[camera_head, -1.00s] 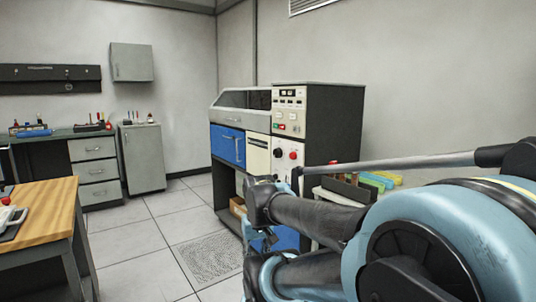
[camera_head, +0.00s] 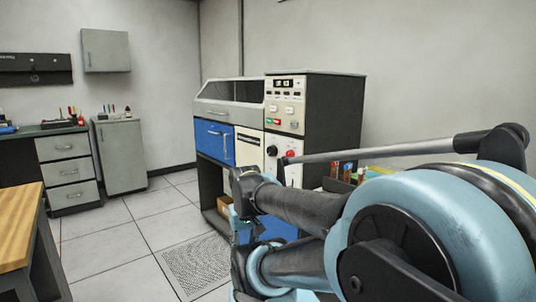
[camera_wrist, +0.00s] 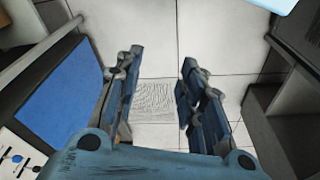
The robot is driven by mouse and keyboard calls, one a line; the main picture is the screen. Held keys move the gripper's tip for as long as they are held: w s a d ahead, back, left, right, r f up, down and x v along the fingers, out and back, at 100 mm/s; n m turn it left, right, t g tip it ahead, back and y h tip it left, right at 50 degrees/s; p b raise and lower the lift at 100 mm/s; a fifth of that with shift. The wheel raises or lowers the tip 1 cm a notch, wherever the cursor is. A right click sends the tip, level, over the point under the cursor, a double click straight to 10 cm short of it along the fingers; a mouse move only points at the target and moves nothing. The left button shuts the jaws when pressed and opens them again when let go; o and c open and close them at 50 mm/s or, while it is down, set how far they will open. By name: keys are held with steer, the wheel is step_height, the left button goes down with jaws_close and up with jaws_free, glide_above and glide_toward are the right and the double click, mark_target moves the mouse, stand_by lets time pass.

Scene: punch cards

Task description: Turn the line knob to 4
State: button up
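The cabinet machine stands ahead in the head view, with a pale control panel (camera_head: 285,115) on its right part. A round black knob (camera_head: 272,150) and a red knob (camera_head: 290,154) sit on its lower part. The labels and settings are too small to read, so I cannot tell which is the line knob. My gripper (camera_wrist: 161,57) shows in the wrist view with its two fingers wide apart and nothing between them. It points at the tiled floor, apart from the machine. Part of a panel with small round controls (camera_wrist: 17,159) shows at the lower left there.
A wooden-topped table (camera_head: 20,225) is at the left front. A grey cabinet (camera_head: 119,155) and a drawer desk (camera_head: 68,168) stand by the back wall. A floor grate (camera_head: 197,266) lies before the machine. Open tiled floor (camera_head: 120,240) lies between them.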

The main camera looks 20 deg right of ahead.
mark_target(270, 150)
steer(key=o, duration=0.5)
steer(key=shift+s+d+r+n, duration=0.15)
steer(key=shift+d+r+n, duration=0.2)
steer(key=shift+r, duration=0.25)
steer(key=shift+o, duration=0.2)
steer(key=w+d+r+n+h, duration=0.3)
steer(key=w+d+r, duration=0.1)
steer(key=w, duration=0.3)
steer(key=w+d+r+n+h, duration=0.3)
steer(key=w+d+n, duration=0.1)
steer(key=w, duration=0.4)
steer(key=w+d+r+n+h, duration=0.2)
steer(key=w+d+r+n, duration=0.15)
steer(key=w, duration=0.35)
steer(key=w+r+n+t+h, duration=0.2)
steer(key=w+n+h, duration=0.3)
steer(key=w, duration=0.7)
steer(key=w+r+n+t+h, duration=0.2)
steer(key=w+n+h, duration=0.3)
steer(key=w, duration=0.7)
steer(key=shift+n+y, duration=0.3)
steer(key=shift+y, duration=0.2)
steer(key=x, duration=1.6)
steer(key=shift+w+d+f, duration=0.25)
steer(key=shift+w+d, duration=0.05)
steer(key=shift+w, duration=0.1)
steer(key=shift+c, duration=0.6)
steer(key=c, duration=0.9)
